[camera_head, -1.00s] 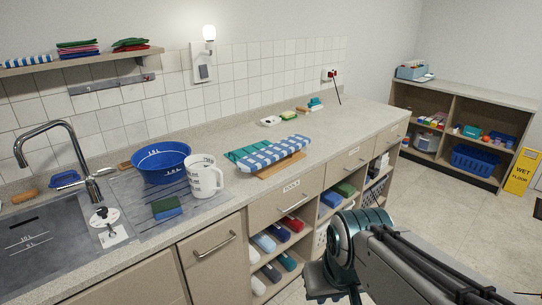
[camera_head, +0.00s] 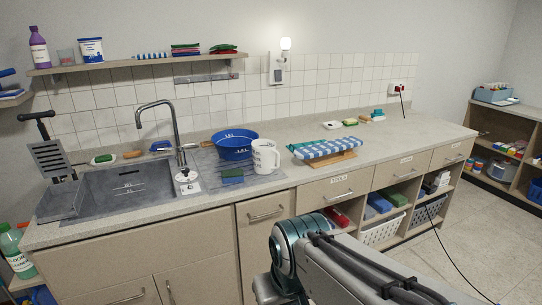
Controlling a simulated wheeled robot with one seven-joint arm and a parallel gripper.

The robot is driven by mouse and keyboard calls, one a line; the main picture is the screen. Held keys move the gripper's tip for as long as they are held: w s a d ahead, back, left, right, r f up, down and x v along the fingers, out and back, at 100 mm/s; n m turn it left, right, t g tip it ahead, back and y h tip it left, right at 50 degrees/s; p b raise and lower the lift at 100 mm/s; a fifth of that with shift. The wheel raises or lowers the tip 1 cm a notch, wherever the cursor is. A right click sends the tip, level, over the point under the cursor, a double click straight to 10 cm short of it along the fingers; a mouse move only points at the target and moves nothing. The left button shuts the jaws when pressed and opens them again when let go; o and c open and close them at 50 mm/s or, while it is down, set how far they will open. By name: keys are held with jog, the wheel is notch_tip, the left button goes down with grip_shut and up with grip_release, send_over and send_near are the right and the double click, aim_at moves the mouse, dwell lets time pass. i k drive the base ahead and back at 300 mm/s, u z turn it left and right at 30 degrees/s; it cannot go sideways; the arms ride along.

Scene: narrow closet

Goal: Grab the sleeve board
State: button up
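The sleeve board (camera_head: 327,149) lies on the countertop, right of the sink. It has a blue-and-white checked cover with a teal end, on a light wooden base (camera_head: 331,159). My arm reaches in from the lower right, in front of the cabinets and below the counter's edge. My gripper's fingers do not show, so whether it is open or shut is hidden. The board stands free on the counter, apart from my arm.
A white measuring jug (camera_head: 265,157) and a blue basin (camera_head: 234,144) stand left of the board. Sponges and small items (camera_head: 350,122) lie behind it. The counter (camera_head: 410,136) is clear to its right. A black cord (camera_head: 455,262) crosses the floor at right.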

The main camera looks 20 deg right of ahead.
aim_at(321, 154)
jog(key=z, duration=0.4)
jog(key=i, duration=0.25)
jog(key=z, duration=1)
jog(key=i, duration=0.9)
jog(key=z, duration=0.3)
jog(key=i, duration=1)
jog(key=u, duration=1.2)
jog(key=i, duration=0.65)
jog(key=u, duration=0.65)
